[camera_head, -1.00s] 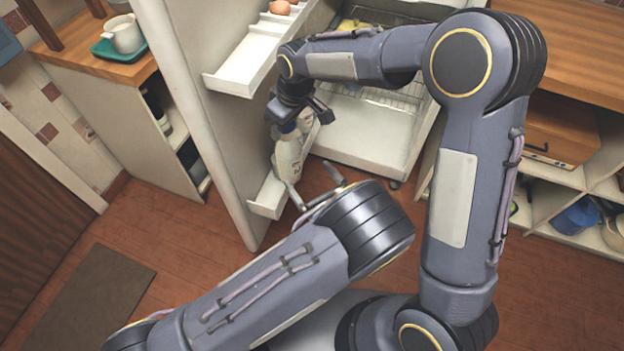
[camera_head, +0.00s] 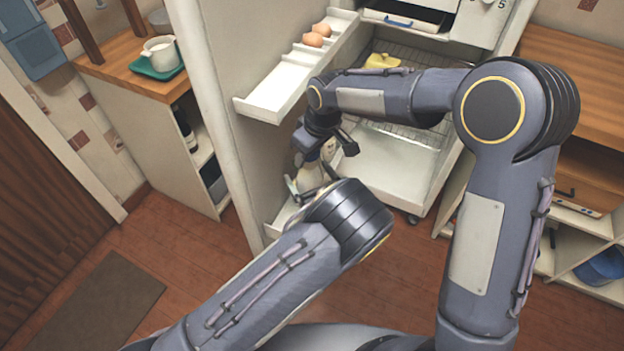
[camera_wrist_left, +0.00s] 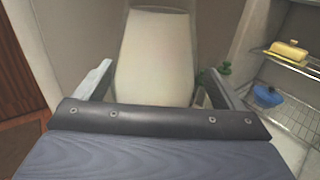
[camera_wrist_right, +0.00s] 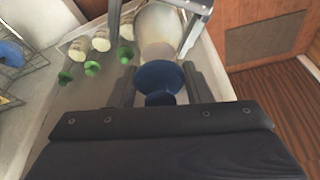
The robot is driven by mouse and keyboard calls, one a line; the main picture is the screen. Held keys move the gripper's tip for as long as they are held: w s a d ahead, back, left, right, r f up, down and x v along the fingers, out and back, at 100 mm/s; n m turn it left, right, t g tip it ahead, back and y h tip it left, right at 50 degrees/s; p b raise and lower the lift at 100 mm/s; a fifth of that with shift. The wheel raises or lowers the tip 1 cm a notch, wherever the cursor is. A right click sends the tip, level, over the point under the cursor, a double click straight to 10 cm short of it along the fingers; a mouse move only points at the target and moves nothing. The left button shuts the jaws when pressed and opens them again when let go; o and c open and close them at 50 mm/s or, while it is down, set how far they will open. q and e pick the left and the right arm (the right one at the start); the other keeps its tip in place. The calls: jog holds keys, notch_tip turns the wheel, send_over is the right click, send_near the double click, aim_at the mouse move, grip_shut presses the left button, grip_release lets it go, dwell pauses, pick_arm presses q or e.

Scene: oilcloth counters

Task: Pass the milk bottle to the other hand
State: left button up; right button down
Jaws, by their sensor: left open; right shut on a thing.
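The milk bottle (camera_head: 311,178) is white with a blue cap (camera_wrist_right: 160,76). It hangs by the open fridge door, below my right gripper (camera_head: 322,143). In the right wrist view my right gripper (camera_wrist_right: 161,88) is shut on the bottle at its blue cap. My left gripper (camera_head: 308,186) is open at the bottle's body. In the left wrist view the bottle (camera_wrist_left: 155,55) stands between the fingers of my left gripper (camera_wrist_left: 155,88), with a visible gap at the right finger. Whether either left finger touches it is unclear.
The fridge door's upper shelf (camera_head: 270,100) holds two eggs (camera_head: 318,35). Its lower shelf (camera_head: 280,218) is close to my left gripper. Several green-capped bottles (camera_wrist_right: 92,67) show in the right wrist view. The fridge rack (camera_head: 410,95) holds a yellow item (camera_head: 382,61).

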jog(key=shift+r, duration=0.1)
pick_arm(q)
jog(key=shift+d, duration=0.1)
jog(key=c, duration=1.6)
pick_arm(e)
jog(key=shift+a, duration=0.15)
pick_arm(q)
jog(key=shift+r, duration=0.15)
jog(key=shift+c, duration=0.6)
pick_arm(e)
jog(key=c, duration=1.1)
grip_release()
jog(key=o, duration=0.4)
jog(key=shift+o, duration=0.2)
